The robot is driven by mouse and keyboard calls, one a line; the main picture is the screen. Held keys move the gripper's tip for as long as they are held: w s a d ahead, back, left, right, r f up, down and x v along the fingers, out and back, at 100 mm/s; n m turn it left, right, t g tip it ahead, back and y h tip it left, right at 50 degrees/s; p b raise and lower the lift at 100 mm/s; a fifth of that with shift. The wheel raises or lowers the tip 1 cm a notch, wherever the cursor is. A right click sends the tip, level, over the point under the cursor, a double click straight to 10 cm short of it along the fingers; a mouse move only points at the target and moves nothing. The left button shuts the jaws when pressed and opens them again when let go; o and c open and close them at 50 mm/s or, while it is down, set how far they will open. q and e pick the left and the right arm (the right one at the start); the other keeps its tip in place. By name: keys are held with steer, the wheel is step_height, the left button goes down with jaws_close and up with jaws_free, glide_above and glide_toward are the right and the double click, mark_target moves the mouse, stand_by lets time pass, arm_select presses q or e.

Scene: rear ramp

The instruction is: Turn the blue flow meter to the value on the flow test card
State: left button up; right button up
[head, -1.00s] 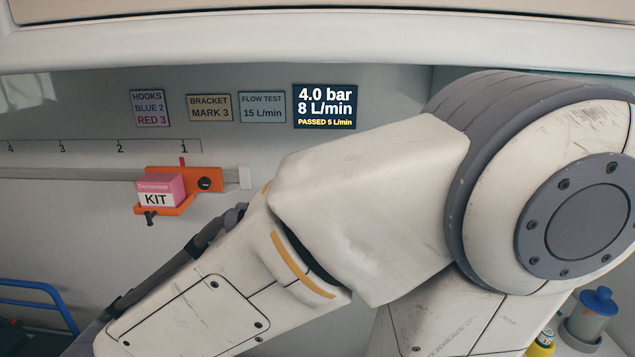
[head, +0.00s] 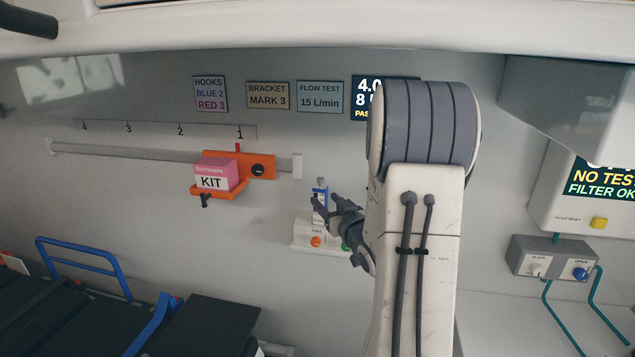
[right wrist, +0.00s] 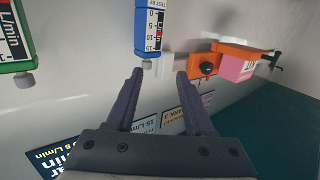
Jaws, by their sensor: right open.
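The blue flow meter (head: 320,187) is small on the back wall in the head view, partly hidden by my right gripper (head: 326,204). In the right wrist view the blue flow meter (right wrist: 148,28) appears upside down, with a scale and a light grey knob (right wrist: 147,64) at its end. My right gripper (right wrist: 160,74) is open and empty. Its left fingertip is close to the knob; I cannot tell whether they touch. The reading is too small to tell. The flow test card (head: 320,97) reads 15 L/min. My left gripper is not in view.
A green flow meter (right wrist: 12,45) stands beside the blue one. An orange bracket (head: 258,168) with a pink KIT box (head: 214,175) sits on the wall rail (head: 125,152). A dark display (head: 364,98) is partly hidden by my right arm. A grey valve box (head: 553,258) is at right.

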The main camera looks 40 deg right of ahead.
mark_target(321, 181)
steer(key=shift+t+h, duration=0.3)
steer(key=shift+t, duration=0.1)
steer(key=w+d+p, duration=0.1)
steer(key=w, duration=0.1)
steer(key=w+d+p, duration=0.1)
steer(key=w+d, duration=0.1)
steer(key=w, duration=0.1)
steer(key=w+d+r+p, duration=0.1)
steer(key=w+p, duration=0.1)
steer(key=w, duration=0.1)
steer(key=shift+d, duration=0.2)
steer(key=shift+w+d, duration=0.15)
steer(key=shift+w, duration=0.3)
steer(key=shift+f, duration=0.1)
jaws_close()
